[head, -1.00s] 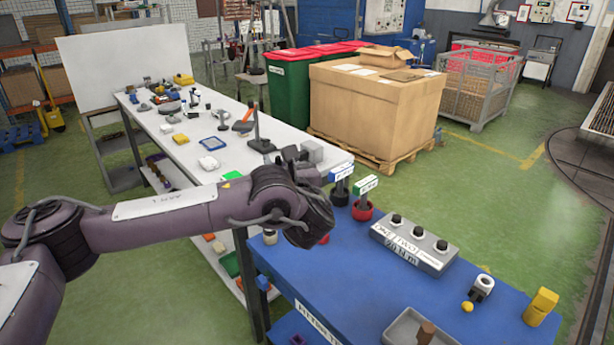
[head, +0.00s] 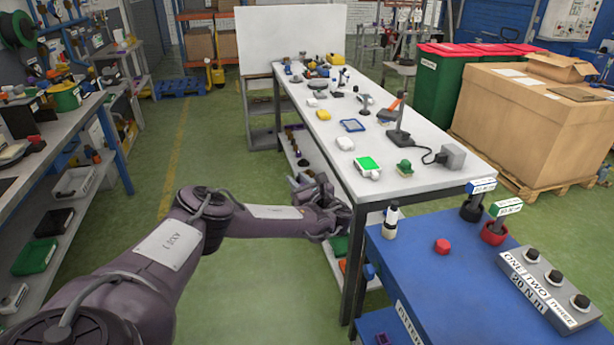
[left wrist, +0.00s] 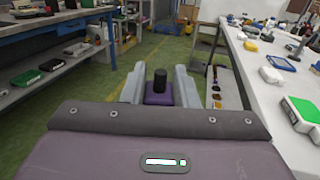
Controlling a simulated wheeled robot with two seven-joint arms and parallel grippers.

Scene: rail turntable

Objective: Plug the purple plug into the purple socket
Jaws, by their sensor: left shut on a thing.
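My left gripper (head: 328,208) is beside the near left edge of the white table (head: 435,182), in front of its lower shelf. In the left wrist view its two grey fingers (left wrist: 159,90) are shut on a purple block with a black round top (left wrist: 158,94), which looks like the purple plug. The black end points up in that picture. In the head view I cannot make out the plug at the fingers. My right gripper is not in view.
The white table bears a stand with a cable and grey box (head: 453,157), a green-topped device (head: 368,167) and several small items. A blue table (head: 440,290) with a button box (head: 550,290) is at front right. A workbench (head: 60,130) stands left; the green floor between is clear.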

